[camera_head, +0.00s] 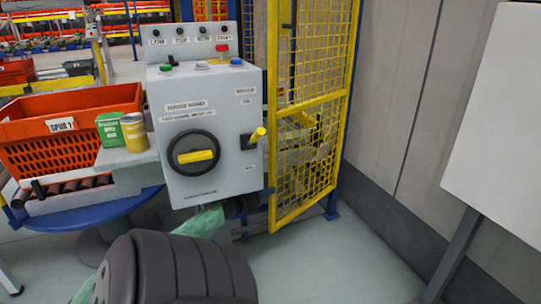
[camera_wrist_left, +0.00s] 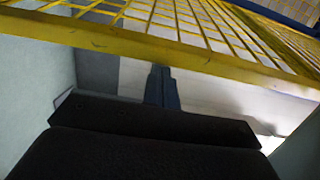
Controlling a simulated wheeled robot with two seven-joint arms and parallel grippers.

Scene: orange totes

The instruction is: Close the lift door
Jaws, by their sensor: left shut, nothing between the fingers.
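The lift door is a yellow mesh door (camera_head: 310,102) right of the grey control box. Its frame slants, with the left edge nearer to me and the right edge beside a blue post; whether it is latched cannot be told. In the left wrist view its yellow bar (camera_wrist_left: 150,43) and mesh cross the top. My left gripper (camera_wrist_left: 160,73) is shut and empty, its fingertips below that bar in the picture; contact cannot be told. In the head view my dark arm fills the bottom, and the fingertips are not clear. My right gripper is not in view.
The grey control box (camera_head: 230,112) has a black dial with a yellow grip and a yellow-tipped lever at its right. An orange tote (camera_head: 45,148), a green box (camera_head: 110,130) and a yellow can (camera_head: 133,133) stand left. A white panel (camera_head: 500,130) stands right. Floor between is clear.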

